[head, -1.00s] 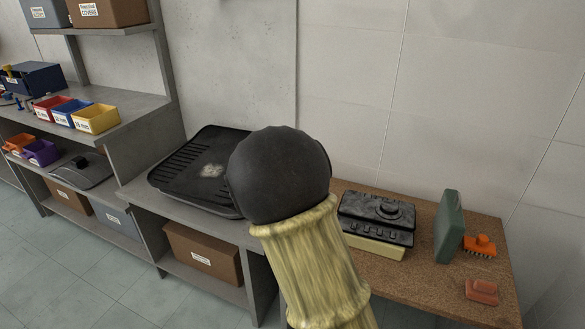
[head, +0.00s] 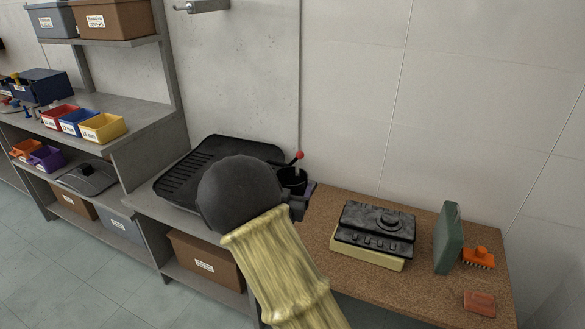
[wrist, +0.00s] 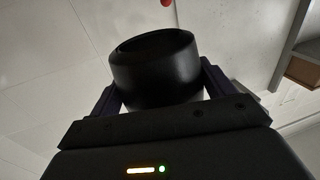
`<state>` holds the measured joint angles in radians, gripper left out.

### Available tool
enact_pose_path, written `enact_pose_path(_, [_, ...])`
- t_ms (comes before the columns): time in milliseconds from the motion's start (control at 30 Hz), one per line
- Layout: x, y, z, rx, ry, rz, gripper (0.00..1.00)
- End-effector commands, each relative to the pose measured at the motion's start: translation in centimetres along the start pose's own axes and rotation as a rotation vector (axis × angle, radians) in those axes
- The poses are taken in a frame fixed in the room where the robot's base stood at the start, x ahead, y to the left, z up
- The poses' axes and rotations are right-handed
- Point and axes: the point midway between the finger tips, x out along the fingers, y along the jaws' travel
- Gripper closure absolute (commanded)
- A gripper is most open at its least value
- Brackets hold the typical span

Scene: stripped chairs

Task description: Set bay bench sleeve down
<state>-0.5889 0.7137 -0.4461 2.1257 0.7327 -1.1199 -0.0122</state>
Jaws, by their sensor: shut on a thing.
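My gripper (wrist: 155,88) is shut on a black round sleeve (wrist: 155,62), with one finger on each side in the wrist view. A pale band shows under its dark rim. In the head view the sleeve (head: 292,180) shows beyond my arm, near the seam between the grey bench (head: 150,203) and the brown speckled bench top (head: 322,232). My arm hides most of my gripper (head: 298,195) there. A red-tipped stick (head: 298,157) shows at the sleeve's top; I cannot tell whether it stands in it or behind. Whether the sleeve touches a surface is hidden.
A black ribbed tray (head: 178,180) lies on the grey bench. A black panel device (head: 375,225) on a cream base, a green upright block (head: 449,238), an orange brush (head: 479,257) and a reddish block (head: 480,304) occupy the brown top. Its front middle is clear.

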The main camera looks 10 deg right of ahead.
Motion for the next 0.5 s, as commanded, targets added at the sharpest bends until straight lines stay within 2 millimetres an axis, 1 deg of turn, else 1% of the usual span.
enact_pose_path(267, [-1.7,0.0,4.2,-0.010,-0.004,-0.034,0.41])
enact_pose_path(500, [-4.0,0.9,7.5,-0.010,-0.004,-0.098,0.41])
